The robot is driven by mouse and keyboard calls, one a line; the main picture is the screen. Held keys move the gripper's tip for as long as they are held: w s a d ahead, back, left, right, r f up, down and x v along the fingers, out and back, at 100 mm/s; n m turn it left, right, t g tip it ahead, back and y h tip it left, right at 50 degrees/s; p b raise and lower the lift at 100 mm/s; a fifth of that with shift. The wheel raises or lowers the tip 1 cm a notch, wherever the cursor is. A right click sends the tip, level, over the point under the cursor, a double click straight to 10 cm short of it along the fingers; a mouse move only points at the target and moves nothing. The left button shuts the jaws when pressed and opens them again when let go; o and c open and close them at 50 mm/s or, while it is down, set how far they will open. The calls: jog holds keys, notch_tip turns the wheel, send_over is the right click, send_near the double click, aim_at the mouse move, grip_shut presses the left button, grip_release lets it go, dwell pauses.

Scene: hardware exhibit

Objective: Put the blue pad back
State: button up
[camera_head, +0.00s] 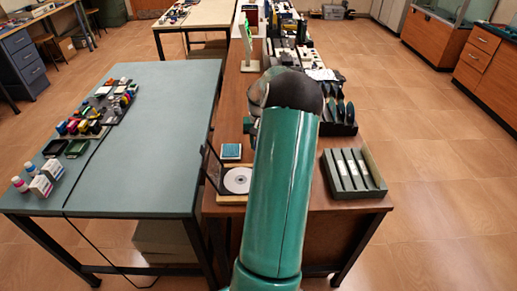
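A small blue pad (231,151) with a pale edge lies on the brown table (222,112), left of my teal arm. It is just behind a silver disc (238,180) on a light base. My teal arm reaches forward over the brown table and covers its middle. My gripper is not visible; the arm hides whatever is at its far end. I cannot tell which spot the pad belongs to.
A dark upright panel (212,167) stands beside the disc. Right of my arm are a grey slotted box (353,174) and a black rack (338,125). A grey-green table (150,160) on the left holds small bottles and parts; its right half is clear.

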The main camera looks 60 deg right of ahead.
jog(key=shift+w+d+f, duration=0.25)
jog(key=shift+d+f, duration=0.1)
jog(key=shift+f, duration=1.6)
jog(key=shift+f, duration=0.2)
jog(key=o, duration=1)
jog(key=shift+c, duration=0.2)
jog(key=shift+r, duration=0.1)
notch_tip(320, 180, up, 12)
jog(key=shift+r, duration=0.1)
